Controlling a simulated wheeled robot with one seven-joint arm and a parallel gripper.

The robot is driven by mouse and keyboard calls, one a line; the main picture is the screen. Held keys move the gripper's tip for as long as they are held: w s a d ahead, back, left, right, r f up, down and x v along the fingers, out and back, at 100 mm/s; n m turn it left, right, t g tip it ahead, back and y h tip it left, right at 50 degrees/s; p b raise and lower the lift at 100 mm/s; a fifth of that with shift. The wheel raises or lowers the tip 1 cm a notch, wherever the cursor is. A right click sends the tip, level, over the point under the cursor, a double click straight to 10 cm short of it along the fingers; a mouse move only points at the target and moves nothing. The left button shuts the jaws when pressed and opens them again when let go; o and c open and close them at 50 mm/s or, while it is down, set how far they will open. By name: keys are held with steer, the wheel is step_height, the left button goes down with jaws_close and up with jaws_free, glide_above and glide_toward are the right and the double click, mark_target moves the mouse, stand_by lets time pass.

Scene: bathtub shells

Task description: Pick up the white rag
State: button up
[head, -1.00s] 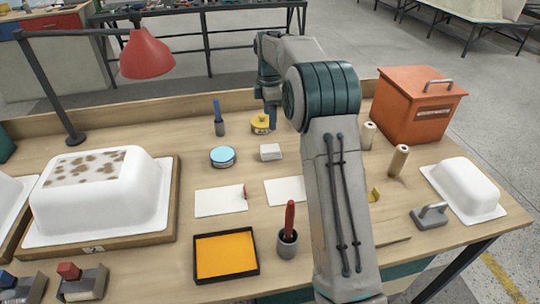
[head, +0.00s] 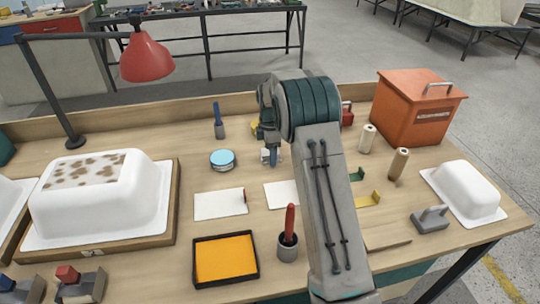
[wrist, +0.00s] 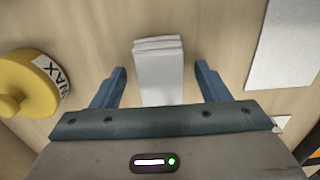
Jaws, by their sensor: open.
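The white rag (wrist: 159,72) is a folded, layered pad lying on the wooden bench. In the wrist view it sits between the two blue fingers of my gripper (wrist: 162,84), with a gap on each side. The fingers are open and do not touch it. In the head view my gripper (head: 271,158) points down over the rag (head: 265,155), which is mostly hidden behind it.
A yellow wax tin (wrist: 28,82) stands close to the left in the wrist view, and a white sheet (wrist: 284,45) lies to the right. In the head view a blue-lidded tin (head: 222,159), a pot with a red handle (head: 288,246) and an orange tray (head: 226,258) stand nearby.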

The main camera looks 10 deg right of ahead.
steer(key=shift+f, duration=0.2)
steer(key=c, duration=1.1)
steer(key=shift+o, duration=0.2)
steer(key=shift+r, duration=0.45)
steer(key=r, duration=0.3)
steer(key=shift+s+d+r, duration=0.1)
steer(key=shift+d+r, duration=0.25)
steer(key=s+d+r, duration=0.3)
steer(key=d+r, duration=0.3)
steer(key=d, duration=0.4)
steer(key=shift+s+d+r+b, duration=0.15)
steer(key=shift+s+r+b, duration=0.1)
steer(key=shift+b, duration=0.1)
steer(key=shift+o, duration=1.2)
steer(key=shift+c, duration=0.7)
